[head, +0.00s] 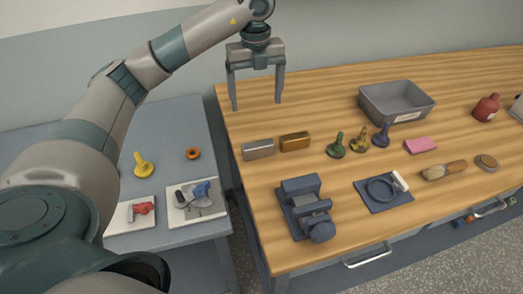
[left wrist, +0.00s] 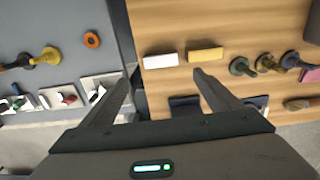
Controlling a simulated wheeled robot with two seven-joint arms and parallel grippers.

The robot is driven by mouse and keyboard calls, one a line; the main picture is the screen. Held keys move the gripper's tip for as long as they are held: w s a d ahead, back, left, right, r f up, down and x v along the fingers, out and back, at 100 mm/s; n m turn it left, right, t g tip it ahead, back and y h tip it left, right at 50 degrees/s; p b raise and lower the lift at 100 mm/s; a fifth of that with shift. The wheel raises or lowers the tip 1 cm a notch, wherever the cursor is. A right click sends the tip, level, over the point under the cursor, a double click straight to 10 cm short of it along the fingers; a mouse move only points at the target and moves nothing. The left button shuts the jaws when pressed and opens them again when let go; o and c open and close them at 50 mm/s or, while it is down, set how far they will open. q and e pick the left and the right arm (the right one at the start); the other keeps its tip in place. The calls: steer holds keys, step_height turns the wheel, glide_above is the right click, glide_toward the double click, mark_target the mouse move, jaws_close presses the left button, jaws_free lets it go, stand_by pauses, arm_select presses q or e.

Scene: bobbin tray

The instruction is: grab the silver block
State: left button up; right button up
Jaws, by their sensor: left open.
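The silver block (head: 258,149) lies on the wooden workbench near its left edge, just left of a gold block (head: 295,141). In the left wrist view the silver block (left wrist: 161,60) looks pale, almost white, and lies ahead of the fingertips, between their lines. The gold block (left wrist: 206,55) is to its right there. My left gripper (head: 255,104) is open and empty, with its fingers pointing down, above and behind the silver block in the head view. In the left wrist view its two fingers (left wrist: 162,76) are spread wide. My right gripper is not in view.
Several small pawn-like pieces (head: 336,147) stand right of the gold block. A grey bin (head: 372,108) is behind them. A dark vise (head: 305,201) sits in front. A lower grey table (head: 190,118) is left, across a gap. The bench (head: 320,85) is clear at the back left.

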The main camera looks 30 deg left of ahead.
arm_select(q)
steer(key=p, duration=0.4)
glide_above(257, 143)
step_height(257, 143, down, 11)
steer(key=shift+s+f, duration=0.1)
steer(key=shift+f, duration=0.4)
